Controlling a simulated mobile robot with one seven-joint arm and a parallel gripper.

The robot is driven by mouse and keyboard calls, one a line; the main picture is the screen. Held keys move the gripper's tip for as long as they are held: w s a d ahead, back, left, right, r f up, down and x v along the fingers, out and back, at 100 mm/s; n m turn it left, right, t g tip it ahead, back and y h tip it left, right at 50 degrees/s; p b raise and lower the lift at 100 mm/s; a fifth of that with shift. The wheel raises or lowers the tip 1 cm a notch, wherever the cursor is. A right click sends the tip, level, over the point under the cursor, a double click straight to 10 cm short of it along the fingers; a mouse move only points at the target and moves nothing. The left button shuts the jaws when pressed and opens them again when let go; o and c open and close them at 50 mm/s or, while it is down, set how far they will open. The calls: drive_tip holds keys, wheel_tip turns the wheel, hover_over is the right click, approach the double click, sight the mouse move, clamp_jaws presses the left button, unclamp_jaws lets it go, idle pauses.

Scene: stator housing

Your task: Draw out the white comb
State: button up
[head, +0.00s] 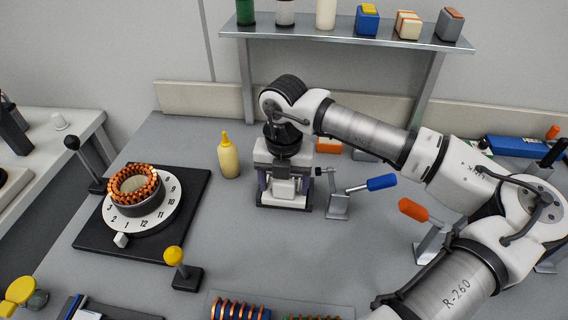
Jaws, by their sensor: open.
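My gripper (285,193) points down at the middle of the bench, its two fingers spread apart. A small white block (285,187) shows between the fingers, above a dark base; comb teeth cannot be made out, so I cannot tell for sure that it is the white comb. Contact between fingers and block cannot be made out. The stator (138,197), a dark ring with copper windings, sits on a white numbered dial (160,215) at the left, well apart from my gripper.
A blue-handled clamp (381,182) stands close to the right of my gripper, an orange-handled one (413,209) further right. A yellow bottle (228,158) stands to the left. A yellow-knobbed post (174,256) is at front left. A shelf (340,37) spans the back.

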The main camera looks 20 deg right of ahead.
drive_tip(key=shift+f, duration=0.5)
drive_tip(key=c, duration=1.1)
drive_tip(key=shift+s+a+r+b, duration=0.1)
drive_tip(key=shift+s+a+b, duration=0.35)
drive_tip(key=shift+s, duration=0.8)
drive_tip(key=shift+s+a+b, duration=0.4)
drive_tip(key=shift+s+a, duration=0.2)
drive_tip(key=shift+s, duration=0.7)
drive_tip(key=shift+s+a+r+b, duration=0.1)
drive_tip(key=shift+s+a+b, duration=0.35)
drive_tip(key=shift+s, duration=0.8)
drive_tip(key=shift+c, duration=0.2)
drive_tip(key=shift+s+a+f, duration=0.1)
drive_tip(key=shift+s+a+b, duration=0.35)
drive_tip(key=shift+s+a, duration=0.05)
drive_tip(key=shift+s, duration=0.55)
drive_tip(key=shift+s+a+b, duration=0.3)
drive_tip(key=shift+s+a, duration=0.1)
drive_tip(key=shift+s, duration=0.5)
drive_tip(key=shift+s+a+b, duration=0.35)
drive_tip(key=shift+s+a, duration=0.05)
drive_tip(key=shift+s, duration=0.55)
